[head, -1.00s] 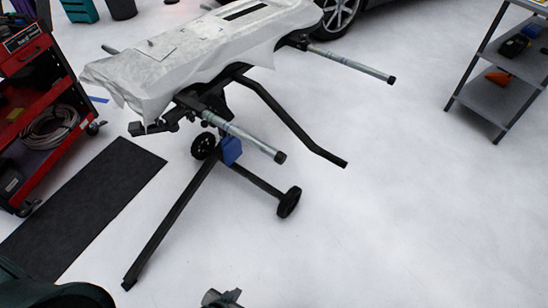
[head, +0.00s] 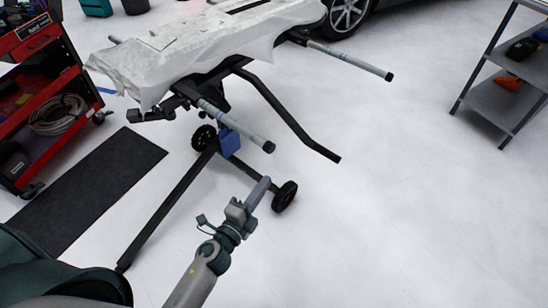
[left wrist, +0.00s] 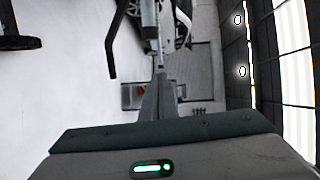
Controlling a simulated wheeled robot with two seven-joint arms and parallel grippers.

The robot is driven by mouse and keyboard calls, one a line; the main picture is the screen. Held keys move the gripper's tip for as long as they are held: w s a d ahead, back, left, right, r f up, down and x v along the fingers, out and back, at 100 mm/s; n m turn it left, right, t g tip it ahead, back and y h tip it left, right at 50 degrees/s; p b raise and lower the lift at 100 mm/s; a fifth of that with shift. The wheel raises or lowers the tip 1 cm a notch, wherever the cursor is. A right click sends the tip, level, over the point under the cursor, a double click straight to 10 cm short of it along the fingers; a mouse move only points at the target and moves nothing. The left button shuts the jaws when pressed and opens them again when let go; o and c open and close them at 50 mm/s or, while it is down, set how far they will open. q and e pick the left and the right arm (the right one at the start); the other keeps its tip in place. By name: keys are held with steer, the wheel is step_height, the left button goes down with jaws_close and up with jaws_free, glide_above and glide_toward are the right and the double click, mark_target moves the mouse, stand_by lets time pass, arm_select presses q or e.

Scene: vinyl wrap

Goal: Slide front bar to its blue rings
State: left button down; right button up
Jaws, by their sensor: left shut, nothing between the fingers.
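The front bar (head: 235,124) is a silvery tube with a black end cap. It sticks out toward the lower right from under the white-draped stand (head: 160,70). Its blue rings are too small to make out. My left gripper (head: 264,186) is below the bar's capped end in the head view, with a visible gap in the picture. Its fingers are shut and empty. In the left wrist view the shut fingers (left wrist: 158,98) point up the picture toward a pale tube (left wrist: 150,25), probably the front bar. My right gripper is not in view.
A second bar (head: 350,60) sticks out farther back. A bent black bar (head: 290,118), a blue block (head: 229,144) and wheeled legs (head: 285,196) lie around the front bar. A red tool cart (head: 40,95) stands left, a grey shelf (head: 495,105) right. The floor right is clear.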

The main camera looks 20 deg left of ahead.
arm_select(q)
steer(key=shift+w, duration=0.15)
